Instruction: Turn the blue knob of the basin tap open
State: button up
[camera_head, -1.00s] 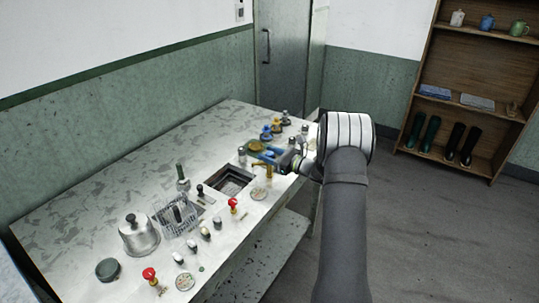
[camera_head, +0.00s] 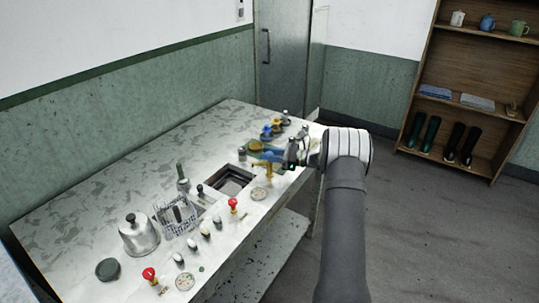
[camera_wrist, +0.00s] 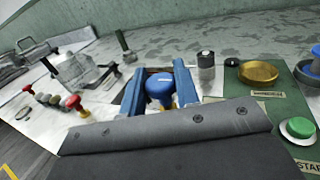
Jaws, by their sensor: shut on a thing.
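The tap's round blue knob (camera_wrist: 159,88) sits between the two blue fingers of my gripper (camera_wrist: 160,84) in the wrist view. My gripper is shut on the knob. A little yellow of the tap shows below the knob there. In the head view my gripper (camera_head: 268,156) is at the brass-yellow tap (camera_head: 262,171), beside the dark recessed basin (camera_head: 233,183). The knob cannot be told apart from the blue fingers in the head view. Much of the basin is hidden behind my fingers in the wrist view.
A metal canister (camera_head: 138,235), a wire basket (camera_head: 175,216) and red-topped knobs (camera_head: 149,274) stand on the marbled table. A brass disc (camera_wrist: 258,73), a grey jar (camera_wrist: 205,65) and a green button (camera_wrist: 299,128) are close to my gripper. A shelf (camera_head: 470,95) stands at the right.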

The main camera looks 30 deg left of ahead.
jog(key=shift+g, duration=0.3)
jog(key=o, duration=0.9)
jog(key=v, duration=1.7)
jog(key=shift+w+d, duration=0.15)
jog(key=shift+w, duration=0.05)
jog(key=shift+r, duration=0.15)
jog(key=x, duration=1.7)
jog(key=shift+s, duration=0.2)
